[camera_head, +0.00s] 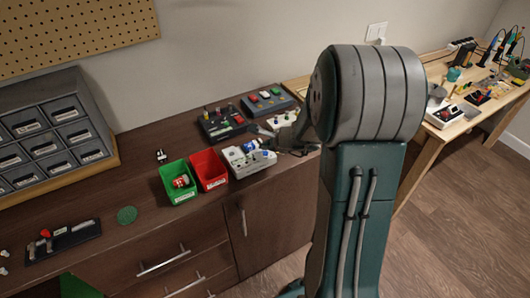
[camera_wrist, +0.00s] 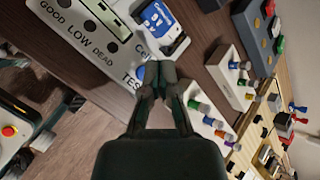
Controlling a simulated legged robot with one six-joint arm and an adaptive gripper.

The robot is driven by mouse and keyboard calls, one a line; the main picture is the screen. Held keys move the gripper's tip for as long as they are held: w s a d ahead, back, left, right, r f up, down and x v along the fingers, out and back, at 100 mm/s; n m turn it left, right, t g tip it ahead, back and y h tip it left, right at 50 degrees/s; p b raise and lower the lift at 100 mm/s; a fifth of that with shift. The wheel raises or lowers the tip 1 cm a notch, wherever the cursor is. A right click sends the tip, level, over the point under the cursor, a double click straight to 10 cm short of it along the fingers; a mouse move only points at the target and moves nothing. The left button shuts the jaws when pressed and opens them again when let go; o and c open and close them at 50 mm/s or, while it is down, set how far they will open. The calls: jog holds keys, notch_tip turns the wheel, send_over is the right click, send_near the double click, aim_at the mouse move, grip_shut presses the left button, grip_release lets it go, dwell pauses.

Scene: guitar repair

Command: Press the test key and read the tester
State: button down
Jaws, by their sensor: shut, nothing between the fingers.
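The tester (camera_head: 250,165) is a light grey box on the brown cabinet top. The blue test key (camera_wrist: 151,72) is beside the word TEST and partly hidden by my fingers. My gripper (camera_wrist: 161,72) is shut and empty, its tips at the key. I cannot tell whether they touch or press it.
A green bin (camera_head: 177,196) holds a red and white battery (camera_head: 181,181). A red bin (camera_head: 209,170) stands between it and the tester. Black and grey boxes with coloured buttons (camera_head: 222,124) stand behind. A drawer cabinet (camera_head: 58,132) is at left.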

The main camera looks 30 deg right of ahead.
aim_at(267, 153)
dwell(0.3)
jog(key=shift+f, duration=0.35)
jog(key=shift+f, duration=0.4)
dwell(0.7)
jog(key=shift+r, duration=0.85)
jog(key=shift+r, duration=2.5)
